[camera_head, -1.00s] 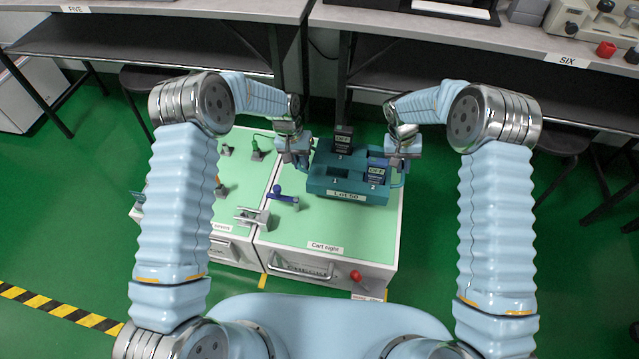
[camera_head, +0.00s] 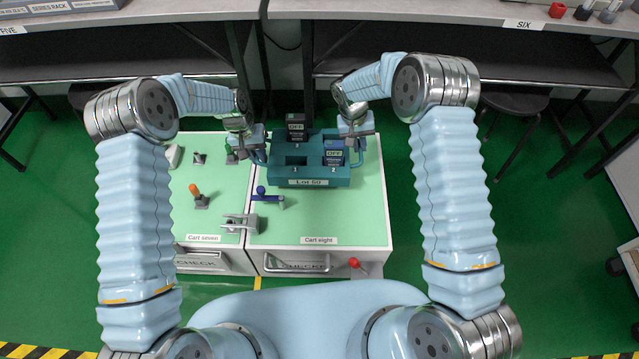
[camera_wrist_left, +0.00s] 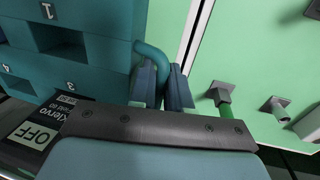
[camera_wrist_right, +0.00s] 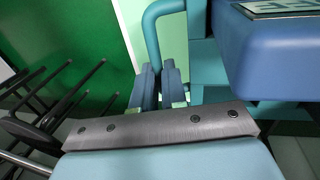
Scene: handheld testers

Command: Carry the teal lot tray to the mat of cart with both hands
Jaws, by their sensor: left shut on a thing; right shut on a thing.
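The teal lot tray (camera_head: 282,172), labelled "Lot 50", is over the back part of the green mat (camera_head: 340,210) of cart eight. I cannot tell whether it touches the mat. A dark tester (camera_head: 297,128) stands in its back slot and a blue tester (camera_head: 334,153) in its right slot, both showing "OFF". My left gripper (camera_head: 257,152) is shut on the tray's left handle, which also shows in the left wrist view (camera_wrist_left: 152,55). My right gripper (camera_head: 361,143) is shut on the right handle, seen in the right wrist view (camera_wrist_right: 151,30).
A blue lever clamp (camera_head: 267,196) and a grey bracket (camera_head: 238,223) are near the carts' seam, left of the tray. Cart seven (camera_head: 203,238) adjoins on the left with several fixtures. A red knob (camera_head: 354,262) is at cart eight's front. Benches (camera_head: 420,8) stand behind.

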